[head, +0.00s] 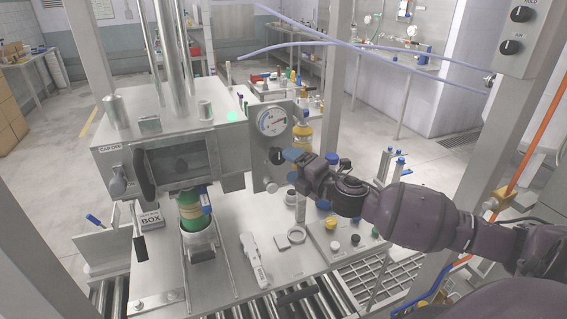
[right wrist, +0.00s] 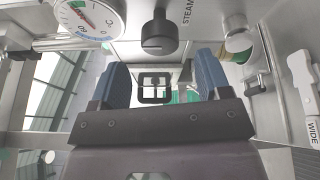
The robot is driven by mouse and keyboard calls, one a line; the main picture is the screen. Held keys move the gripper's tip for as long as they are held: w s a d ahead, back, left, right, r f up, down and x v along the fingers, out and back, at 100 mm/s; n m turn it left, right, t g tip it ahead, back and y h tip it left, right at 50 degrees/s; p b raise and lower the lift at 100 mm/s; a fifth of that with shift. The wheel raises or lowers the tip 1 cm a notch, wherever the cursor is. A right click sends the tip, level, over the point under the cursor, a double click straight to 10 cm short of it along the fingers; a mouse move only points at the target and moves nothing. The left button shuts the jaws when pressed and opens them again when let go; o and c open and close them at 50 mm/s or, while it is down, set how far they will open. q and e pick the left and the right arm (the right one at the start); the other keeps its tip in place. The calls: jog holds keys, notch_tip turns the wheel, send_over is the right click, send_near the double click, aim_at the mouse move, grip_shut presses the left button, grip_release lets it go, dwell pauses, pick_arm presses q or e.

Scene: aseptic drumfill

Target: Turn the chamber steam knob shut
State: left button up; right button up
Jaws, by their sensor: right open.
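The steam knob (head: 277,156) is a dark round knob on the steel panel below the dial gauge (head: 272,121), right of the chamber (head: 115,155). In the right wrist view the black knob (right wrist: 158,36), with a raised grip bar, sits beside the lettering STEAM. My right gripper (head: 297,158) is just right of the knob in the head view. In the right wrist view its two blue fingers (right wrist: 160,72) are spread apart with nothing between them. The knob appears beyond the fingertips, between their lines and apart from both. My left gripper is not in view.
Another knob, pale metal (right wrist: 238,36), sits on the panel near the steam knob. A frame post (head: 335,75) stands behind my right gripper.

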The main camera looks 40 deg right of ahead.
jog(key=shift+s+d+b, duration=0.2)
jog(key=shift+s, duration=1.1)
jog(key=shift+s+d+b, duration=0.15)
jog(key=shift+s+d, duration=0.05)
jog(key=shift+s, duration=1.1)
jog(key=s+a+f+m+g+h, duration=0.1)
jog(key=s+f+m+g, duration=0.15)
jog(key=f+m, duration=0.45)
jog(key=s+a+f+m+g+h, duration=0.1)
jog(key=s+a+f+m, duration=0.15)
jog(key=f+m, duration=0.45)
jog(key=s+a+f+m+g, duration=0.1)
jog(key=s+a+f+m, duration=0.2)
jog(key=s+f, duration=0.3)
jog(key=s+a+f+m+g+h+b, duration=0.1)
jog(key=s+a+f+m, duration=0.3)
jog(key=s+f, duration=0.3)
notch_tip(320, 180, down, 3)
jog(key=shift+s+a+f+g, duration=0.1)
jog(key=shift+s+a+g, duration=0.2)
jog(key=shift+a, duration=0.4)
jog(key=shift+w, duration=0.1)
